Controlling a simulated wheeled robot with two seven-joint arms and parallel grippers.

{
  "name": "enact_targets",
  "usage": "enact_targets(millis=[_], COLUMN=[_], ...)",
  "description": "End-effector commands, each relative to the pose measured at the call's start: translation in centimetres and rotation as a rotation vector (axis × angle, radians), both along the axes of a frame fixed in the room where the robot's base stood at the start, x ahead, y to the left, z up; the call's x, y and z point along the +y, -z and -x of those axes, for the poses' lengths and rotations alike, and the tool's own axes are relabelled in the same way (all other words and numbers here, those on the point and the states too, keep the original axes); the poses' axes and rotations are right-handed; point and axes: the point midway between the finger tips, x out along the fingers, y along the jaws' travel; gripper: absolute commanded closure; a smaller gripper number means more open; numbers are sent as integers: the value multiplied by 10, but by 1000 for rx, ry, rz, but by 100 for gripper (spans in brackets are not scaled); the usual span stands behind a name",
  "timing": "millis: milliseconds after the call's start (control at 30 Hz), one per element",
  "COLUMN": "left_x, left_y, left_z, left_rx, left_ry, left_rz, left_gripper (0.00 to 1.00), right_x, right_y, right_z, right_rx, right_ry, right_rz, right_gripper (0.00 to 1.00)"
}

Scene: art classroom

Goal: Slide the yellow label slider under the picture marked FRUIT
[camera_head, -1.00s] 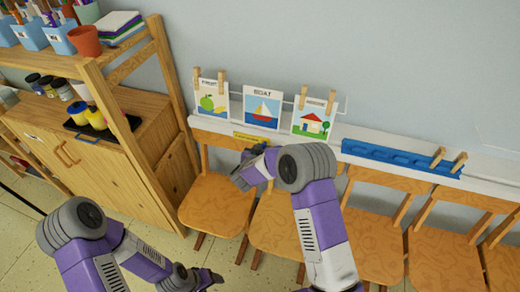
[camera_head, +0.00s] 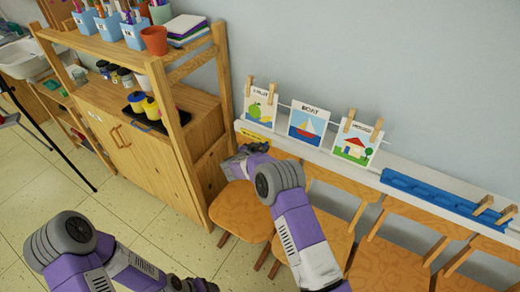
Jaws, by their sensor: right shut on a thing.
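The FRUIT picture (camera_head: 261,106), with a green apple, is clipped at the left end of a row of cards. The BOAT picture (camera_head: 308,126) is in the middle and the HOUSE picture (camera_head: 356,140) at the right. The yellow label slider (camera_head: 254,135) is on the white ledge below the FRUIT picture. My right gripper (camera_head: 246,151) is at the ledge, shut on the slider; its fingertips are small and partly hidden by its own body. My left gripper (camera_head: 200,286) is at the bottom edge, partly cut off, far from the cards.
The white ledge (camera_head: 334,162) runs along the wall, with a blue tray (camera_head: 437,195) and clothespins at the right. Wooden chairs (camera_head: 241,210) stand below it. A wooden shelf with a cabinet (camera_head: 133,145) stands close on the left.

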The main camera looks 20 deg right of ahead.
Motion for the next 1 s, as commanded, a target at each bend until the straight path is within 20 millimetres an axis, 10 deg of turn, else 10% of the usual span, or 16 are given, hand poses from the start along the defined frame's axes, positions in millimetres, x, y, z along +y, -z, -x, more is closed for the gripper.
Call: enact_targets(millis=[167,200,367,1000], left_x=[0,0,0,0], left_y=[0,0,0,-12], left_z=[0,0,0,0], left_rx=[0,0,0,0], left_ry=[0,0,0,0], left_rz=[0,0,0,0], left_gripper=[35,35,35,35], right_x=[-1,-1,-1,37], right_y=[0,0,0,-22], right_z=[0,0,0,32], right_rx=[1,1,0,1], right_ry=[1,1,1,-4], right_rz=[2,2,2,1], right_gripper=[100,70,48,48])
